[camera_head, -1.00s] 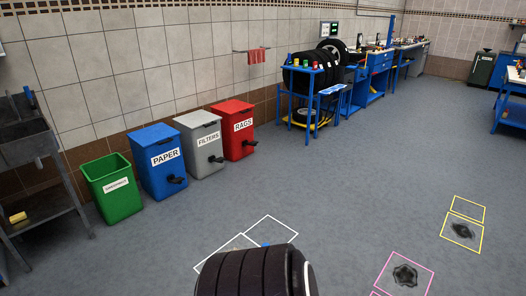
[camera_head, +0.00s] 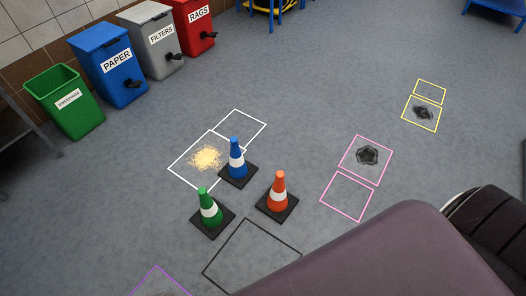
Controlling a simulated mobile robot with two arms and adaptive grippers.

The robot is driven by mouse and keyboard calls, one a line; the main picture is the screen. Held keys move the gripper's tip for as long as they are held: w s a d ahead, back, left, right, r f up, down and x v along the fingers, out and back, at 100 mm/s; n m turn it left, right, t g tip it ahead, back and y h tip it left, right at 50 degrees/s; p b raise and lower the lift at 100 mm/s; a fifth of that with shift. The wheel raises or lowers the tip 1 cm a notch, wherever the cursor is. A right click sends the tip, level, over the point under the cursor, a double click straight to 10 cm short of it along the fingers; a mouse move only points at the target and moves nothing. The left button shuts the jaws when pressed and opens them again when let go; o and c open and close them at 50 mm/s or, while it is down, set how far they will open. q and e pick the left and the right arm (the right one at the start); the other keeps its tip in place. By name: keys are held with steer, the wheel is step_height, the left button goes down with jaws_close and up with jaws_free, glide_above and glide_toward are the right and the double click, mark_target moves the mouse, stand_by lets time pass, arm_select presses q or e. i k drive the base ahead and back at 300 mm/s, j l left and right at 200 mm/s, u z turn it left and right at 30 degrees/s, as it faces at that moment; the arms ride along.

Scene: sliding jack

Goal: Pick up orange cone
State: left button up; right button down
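The orange cone (camera_head: 278,192) has a white band and a square black base. It stands upright on the grey floor near the middle of the view. A blue cone (camera_head: 236,158) stands behind it to the left, and a green cone (camera_head: 208,208) stands to its left. Both are upright on black bases. Neither of my grippers shows in this view.
White floor outlines hold a yellowish pile (camera_head: 205,157). Pink (camera_head: 347,196) and yellow outlines hold dark patches. A black outline (camera_head: 252,256) lies in front. A dark rounded surface (camera_head: 400,256) and black tires (camera_head: 492,222) fill the lower right. Bins (camera_head: 109,65) line the left wall.

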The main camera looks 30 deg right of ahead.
mark_target(277, 203)
steer(key=z, duration=1.05)
steer(key=j, duration=0.15)
steer(key=z, duration=0.05)
